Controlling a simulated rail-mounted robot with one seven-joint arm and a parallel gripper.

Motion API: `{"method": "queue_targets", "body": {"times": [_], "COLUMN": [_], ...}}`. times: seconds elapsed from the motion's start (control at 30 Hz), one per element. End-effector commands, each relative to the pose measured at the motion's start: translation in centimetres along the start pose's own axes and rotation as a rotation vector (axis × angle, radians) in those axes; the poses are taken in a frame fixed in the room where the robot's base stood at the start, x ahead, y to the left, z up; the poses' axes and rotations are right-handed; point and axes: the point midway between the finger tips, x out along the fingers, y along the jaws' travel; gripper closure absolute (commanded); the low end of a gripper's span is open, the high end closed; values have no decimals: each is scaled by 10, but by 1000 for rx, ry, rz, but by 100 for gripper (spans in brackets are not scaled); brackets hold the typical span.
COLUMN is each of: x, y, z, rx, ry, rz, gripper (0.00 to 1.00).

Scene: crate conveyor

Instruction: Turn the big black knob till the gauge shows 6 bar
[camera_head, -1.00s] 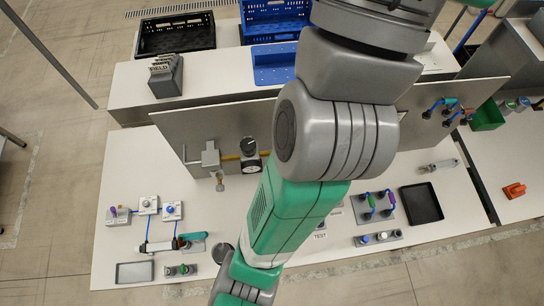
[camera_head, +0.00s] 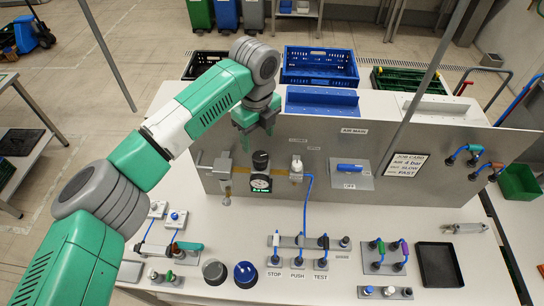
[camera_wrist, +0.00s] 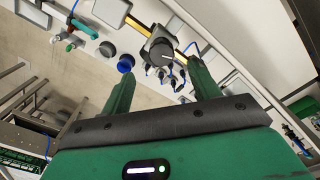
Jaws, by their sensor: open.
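The big black knob (camera_head: 260,158) sits on top of the air regulator at the upright grey panel. The round gauge (camera_head: 261,183) is just below it, with a small green readout that looks like 2.0 bar, though too small to be sure. My gripper (camera_head: 257,133) is open and empty, fingers down, just above the knob and apart from it. In the wrist view the knob (camera_wrist: 162,50) shows between and beyond the two spread fingertips (camera_wrist: 161,76). The gauge face cannot be read there.
A yellow pipe and grey valve (camera_head: 223,168) stand left of the knob. A filter with blue hose (camera_head: 296,170) is close on the right. A blue-handled OFF valve (camera_head: 350,170) and job card (camera_head: 407,165) are farther right.

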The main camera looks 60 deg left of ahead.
Motion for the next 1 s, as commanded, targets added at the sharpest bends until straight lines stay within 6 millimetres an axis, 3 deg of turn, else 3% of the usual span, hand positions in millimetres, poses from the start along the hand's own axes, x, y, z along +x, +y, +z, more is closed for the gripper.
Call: {"method": "queue_targets", "body": {"times": [0.4,0.77,0.87,1.0], "x": [65,78,78,77], "y": [-1,-2,-2,-2], "z": [-3,-3,-3,-3], "rx": [4,7,7,7], "ry": [6,5,5,5], "rz": [-3,-5,-5,-5], "gripper": [39,39,52,80]}}
